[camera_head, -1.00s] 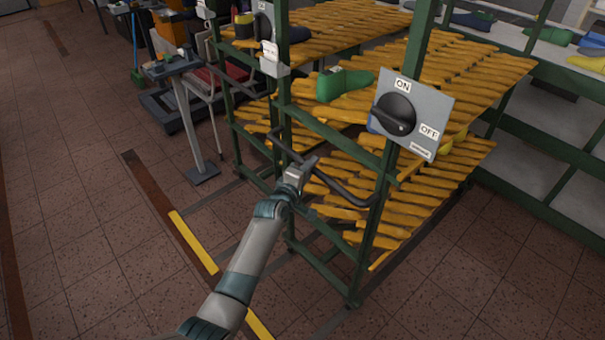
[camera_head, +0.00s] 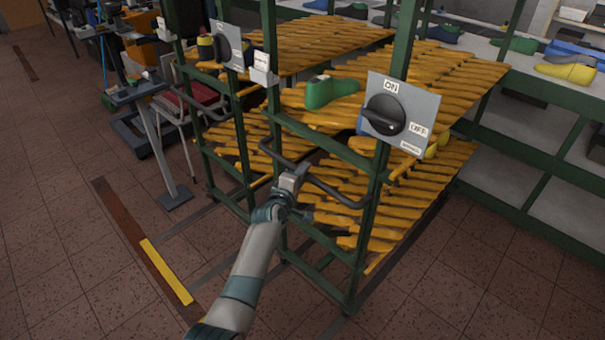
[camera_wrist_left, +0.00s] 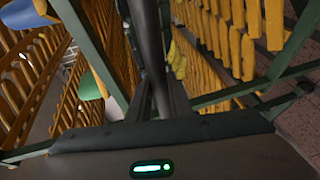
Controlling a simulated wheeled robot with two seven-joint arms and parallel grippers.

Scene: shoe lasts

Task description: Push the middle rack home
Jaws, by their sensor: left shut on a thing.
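The rack in front of me (camera_head: 357,255) has a green frame, yellow slatted shelves and a dark bent handle bar (camera_head: 338,196) across its near end. My left gripper (camera_head: 290,178) is shut on this handle bar. In the left wrist view the bar (camera_wrist_left: 146,45) runs down between the fingers (camera_wrist_left: 160,105). A green shoe last (camera_head: 331,90) stands on a shelf of the rack. A grey plate with a black ON/OFF knob (camera_head: 386,115) is at its right front post. My right gripper is not in view.
Another green rack (camera_head: 205,150) stands close on the left, its near end set further back. A grey stand (camera_head: 156,140) is beyond it. A green-framed shelf unit (camera_head: 545,85) stands at the right. Floor with a yellow strip (camera_head: 166,272) is clear at the left.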

